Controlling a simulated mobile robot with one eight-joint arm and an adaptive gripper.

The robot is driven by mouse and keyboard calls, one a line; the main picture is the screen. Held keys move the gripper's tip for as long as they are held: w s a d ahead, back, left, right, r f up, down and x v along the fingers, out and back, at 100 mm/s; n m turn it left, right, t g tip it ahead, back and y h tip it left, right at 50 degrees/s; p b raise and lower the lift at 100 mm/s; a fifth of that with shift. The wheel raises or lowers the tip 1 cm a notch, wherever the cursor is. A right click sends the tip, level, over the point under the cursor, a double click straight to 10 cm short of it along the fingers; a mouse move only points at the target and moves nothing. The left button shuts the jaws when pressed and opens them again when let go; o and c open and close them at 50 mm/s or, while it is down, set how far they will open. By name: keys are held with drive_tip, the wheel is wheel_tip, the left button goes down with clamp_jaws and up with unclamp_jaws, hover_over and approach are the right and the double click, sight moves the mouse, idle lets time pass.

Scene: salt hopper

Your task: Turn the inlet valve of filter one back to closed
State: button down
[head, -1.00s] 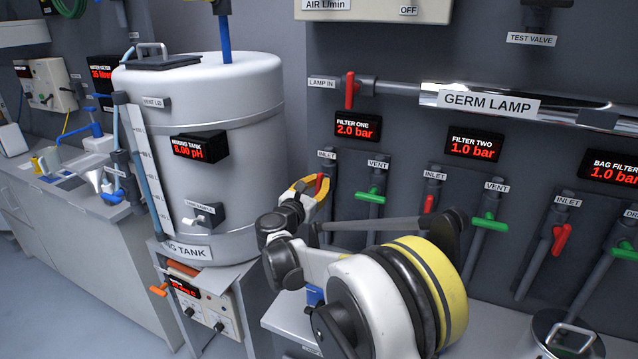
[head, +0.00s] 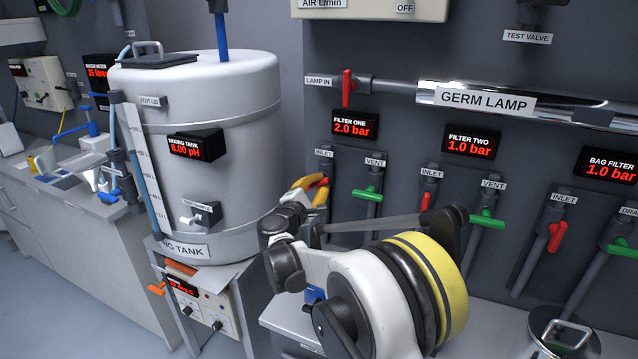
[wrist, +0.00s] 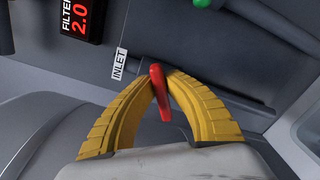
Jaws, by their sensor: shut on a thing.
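The inlet valve of filter one has a red handle (wrist: 159,92), which shows between my gripper's yellow fingers in the wrist view. My gripper (wrist: 150,82) is shut on this handle near the fingertips. In the head view my gripper (head: 319,183) is at the pipe below the left INLET label (head: 324,153), and only a bit of red shows between the fingers. My arm hides the lower part of that pipe. The filter one display (head: 355,125) reads 2.0 bar.
The green vent handle (head: 368,194) of filter one is just right of my gripper. The mixing tank (head: 200,100) stands close on the left. Filter two's red inlet handle (head: 425,201) and green vent handle (head: 487,220) are farther right.

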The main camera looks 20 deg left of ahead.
drive_tip(key=m, duration=0.5)
drive_tip(key=shift+d+f, duration=0.1)
drive_tip(key=shift+f, duration=0.2)
drive_tip(key=shift+m, duration=0.4)
drive_tip(key=c, duration=1.4)
unclamp_jaws()
drive_tip(key=s, duration=0.8)
drive_tip(key=s+a, duration=0.1)
drive_tip(key=s, duration=0.3)
